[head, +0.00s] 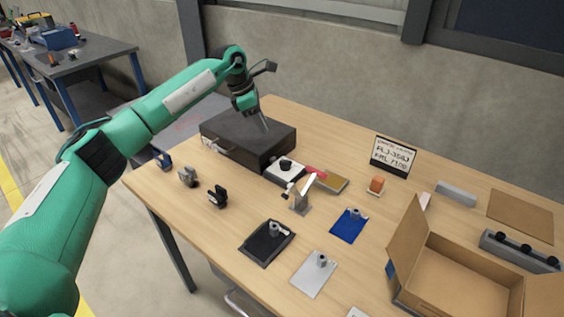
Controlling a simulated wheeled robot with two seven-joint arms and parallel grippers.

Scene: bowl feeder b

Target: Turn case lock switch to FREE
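A dark grey case (222,129) sits closed at the back left of the wooden table, with a handle on its front left side. A small light box with a black knob (286,163) stands against the case's right front corner. It may be the lock switch; any FREE marking is too small to read. My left gripper (266,127) points down over the case top, left of and behind the knob. Its fingers look thin and overlap, so their opening is unclear. I cannot tell whether they touch the lid. My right gripper is out of view.
A red and tan block (330,180) lies right of the knob box, and a grey stand with a white arm (300,198) is in front. Black (252,250), blue (347,226) and white (312,278) plates lie nearer. An open cardboard box (455,275) occupies the right.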

